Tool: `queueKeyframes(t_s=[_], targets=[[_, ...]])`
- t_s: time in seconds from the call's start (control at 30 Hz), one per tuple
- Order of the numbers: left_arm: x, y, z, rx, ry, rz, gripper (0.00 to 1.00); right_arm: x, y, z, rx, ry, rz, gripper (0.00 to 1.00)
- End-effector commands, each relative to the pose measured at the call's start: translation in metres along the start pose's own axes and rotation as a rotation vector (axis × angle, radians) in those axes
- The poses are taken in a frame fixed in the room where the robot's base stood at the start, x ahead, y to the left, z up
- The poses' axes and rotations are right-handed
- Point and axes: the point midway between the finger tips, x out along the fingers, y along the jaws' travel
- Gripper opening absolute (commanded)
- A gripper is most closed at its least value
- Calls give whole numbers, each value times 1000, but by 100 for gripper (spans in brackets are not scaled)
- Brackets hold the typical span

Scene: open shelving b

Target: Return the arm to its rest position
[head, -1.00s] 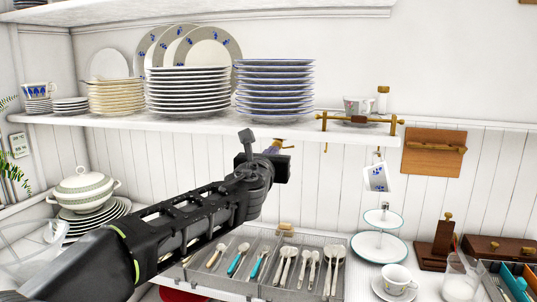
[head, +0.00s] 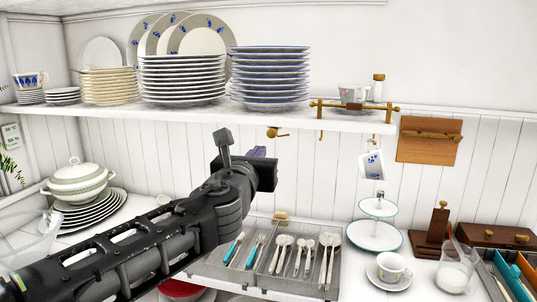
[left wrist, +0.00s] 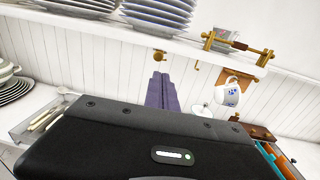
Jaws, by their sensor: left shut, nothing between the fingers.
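My left arm reaches in from the lower left of the head view. Its left gripper (head: 258,152) points away from me, in front of the white panelled wall and below the plate shelf. The black wrist hides most of it. In the left wrist view its purple fingers (left wrist: 161,90) lie together with nothing between them. They appear below a brass hook and are not seen touching anything. My right gripper is in neither view.
The shelf (head: 200,117) above carries stacked plates (head: 270,78). A mug (head: 371,164) hangs beneath it. Below are a cutlery tray (head: 265,283), a tiered stand (head: 375,235) and a cup (head: 391,266). A tureen (head: 78,180) stands at left.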

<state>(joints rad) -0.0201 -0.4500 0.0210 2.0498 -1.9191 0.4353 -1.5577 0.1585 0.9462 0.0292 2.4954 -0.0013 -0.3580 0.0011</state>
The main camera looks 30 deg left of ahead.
Motion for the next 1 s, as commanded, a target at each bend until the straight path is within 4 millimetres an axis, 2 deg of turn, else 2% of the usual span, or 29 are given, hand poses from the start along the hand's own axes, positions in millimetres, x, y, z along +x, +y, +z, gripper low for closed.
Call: queueKeyframes(t_s=[0.27, 0.37, 0.47, 0.53, 0.57, 0.67, 0.77, 0.8, 0.87, 0.9, 0.97, 1.0], targets=[[0, 0, 0, -8, 0, 0, 0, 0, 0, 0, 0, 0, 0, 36], [0, -2, 0, -61, 0, -8, 0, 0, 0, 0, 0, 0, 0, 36], [0, -14, -7, -238, 30, -52, 0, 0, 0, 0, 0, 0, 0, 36], [-3, -33, -24, -476, 101, -106, 0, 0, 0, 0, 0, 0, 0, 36], [-3, -45, -37, -602, 150, -130, 0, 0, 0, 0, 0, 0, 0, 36], [-1, -93, -94, -964, 354, -164, 0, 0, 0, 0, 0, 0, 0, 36], [-3, -141, -163, -1311, 586, -119, 0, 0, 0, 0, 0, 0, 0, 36], [-6, -158, -192, -1448, 679, -75, 0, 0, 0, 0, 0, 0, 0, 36], [-12, -182, -237, -1647, 812, 20, 0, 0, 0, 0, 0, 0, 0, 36], [-18, -196, -267, -1775, 893, 104, 0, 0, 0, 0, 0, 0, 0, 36], [-29, -215, -313, -1958, 997, 255, 0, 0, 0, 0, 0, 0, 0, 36], [-37, -225, -343, -2072, 1052, 374, 0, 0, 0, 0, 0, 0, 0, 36]])
